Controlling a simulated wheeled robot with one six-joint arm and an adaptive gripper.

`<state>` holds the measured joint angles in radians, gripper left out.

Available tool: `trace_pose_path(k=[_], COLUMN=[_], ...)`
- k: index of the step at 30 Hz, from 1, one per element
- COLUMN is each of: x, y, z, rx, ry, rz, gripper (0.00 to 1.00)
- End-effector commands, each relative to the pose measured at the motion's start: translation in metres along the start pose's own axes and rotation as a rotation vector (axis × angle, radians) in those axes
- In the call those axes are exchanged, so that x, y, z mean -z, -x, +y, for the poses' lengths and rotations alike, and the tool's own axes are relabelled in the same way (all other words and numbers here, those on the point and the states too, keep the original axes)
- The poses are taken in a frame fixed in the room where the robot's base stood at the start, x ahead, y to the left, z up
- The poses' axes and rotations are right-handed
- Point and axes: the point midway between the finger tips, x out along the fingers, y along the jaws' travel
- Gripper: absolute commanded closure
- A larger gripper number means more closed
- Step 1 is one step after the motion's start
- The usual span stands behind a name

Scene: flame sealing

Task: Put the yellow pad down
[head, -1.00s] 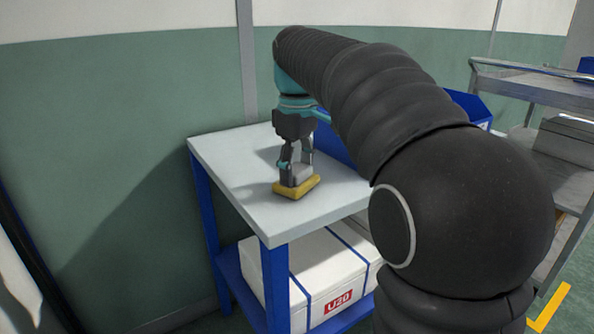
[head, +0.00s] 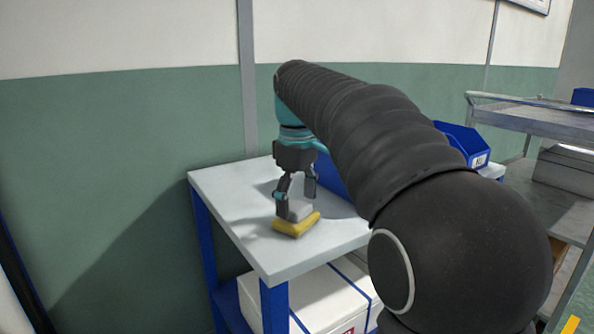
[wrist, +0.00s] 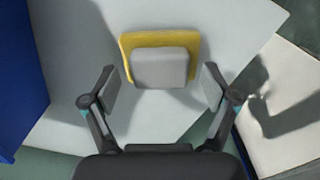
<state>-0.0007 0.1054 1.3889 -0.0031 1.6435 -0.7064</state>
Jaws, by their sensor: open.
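The yellow pad (head: 297,226) lies on the white tabletop (head: 240,212) near its front part, with a grey block-shaped grip (head: 300,210) on top. In the wrist view the yellow pad (wrist: 129,42) shows behind its grey grip (wrist: 160,68). My gripper (head: 297,203) is open around the grey grip, pointing down. In the wrist view my gripper (wrist: 161,88) has a clear gap between each finger and the grip, so it holds nothing.
A blue bin (head: 462,143) stands at the back right of the table, and another blue bin (head: 335,180) is partly hidden behind my arm. A white box (head: 325,295) sits on the lower shelf. A grey cart (head: 540,117) stands at the right. The tabletop left of the pad is clear.

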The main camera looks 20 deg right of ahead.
Motion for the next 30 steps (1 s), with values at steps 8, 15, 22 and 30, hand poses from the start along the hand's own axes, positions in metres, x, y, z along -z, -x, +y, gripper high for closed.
trace_pose_path(k=[8,15,22,30], x=[0.001,0.001,0.001,0.000], y=[0.058,0.092,0.107,0.109], z=[0.001,0.001,0.000,0.000], rx=[-0.002,-0.001,0.000,0.000], ry=[0.000,0.000,0.000,0.000], rz=[0.003,0.001,0.000,0.000], gripper=[0.14,0.14,0.14,0.14])
